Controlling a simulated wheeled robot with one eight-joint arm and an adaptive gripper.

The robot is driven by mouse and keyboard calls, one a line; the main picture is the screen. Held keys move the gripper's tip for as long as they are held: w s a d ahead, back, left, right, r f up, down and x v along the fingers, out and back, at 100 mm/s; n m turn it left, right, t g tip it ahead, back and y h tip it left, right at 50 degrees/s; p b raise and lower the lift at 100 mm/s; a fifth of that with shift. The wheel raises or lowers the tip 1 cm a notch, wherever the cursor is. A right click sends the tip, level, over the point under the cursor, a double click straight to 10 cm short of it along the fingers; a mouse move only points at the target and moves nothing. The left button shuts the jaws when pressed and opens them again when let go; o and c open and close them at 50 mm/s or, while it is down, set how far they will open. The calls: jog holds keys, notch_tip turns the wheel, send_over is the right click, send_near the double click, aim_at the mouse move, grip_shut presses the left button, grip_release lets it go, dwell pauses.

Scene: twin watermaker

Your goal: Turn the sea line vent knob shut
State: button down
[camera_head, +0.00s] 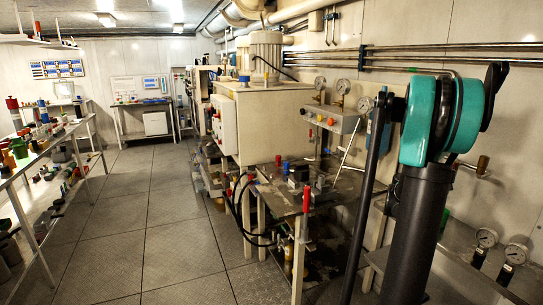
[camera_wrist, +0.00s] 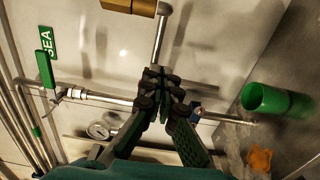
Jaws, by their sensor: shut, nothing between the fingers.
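My gripper (camera_wrist: 162,82) is in the middle of the wrist view, its dark fingers drawn together with nothing held between them. Its tips are in front of a metal pipe (camera_wrist: 105,98) and a branch pipe (camera_wrist: 160,40) that leads up to a brass fitting (camera_wrist: 130,6). A green tag reading SEA (camera_wrist: 47,41) is at the upper left, with a green lever handle (camera_wrist: 44,69) just below it. I cannot tell which part is the vent knob; it may be hidden behind the fingers. I cannot make out my gripper in the head view.
A pressure gauge (camera_wrist: 99,130) is left of my gripper. A green cup-like thing (camera_wrist: 266,98) and an orange piece (camera_wrist: 260,158) are at the right.

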jog(key=shift+v, duration=1.7)
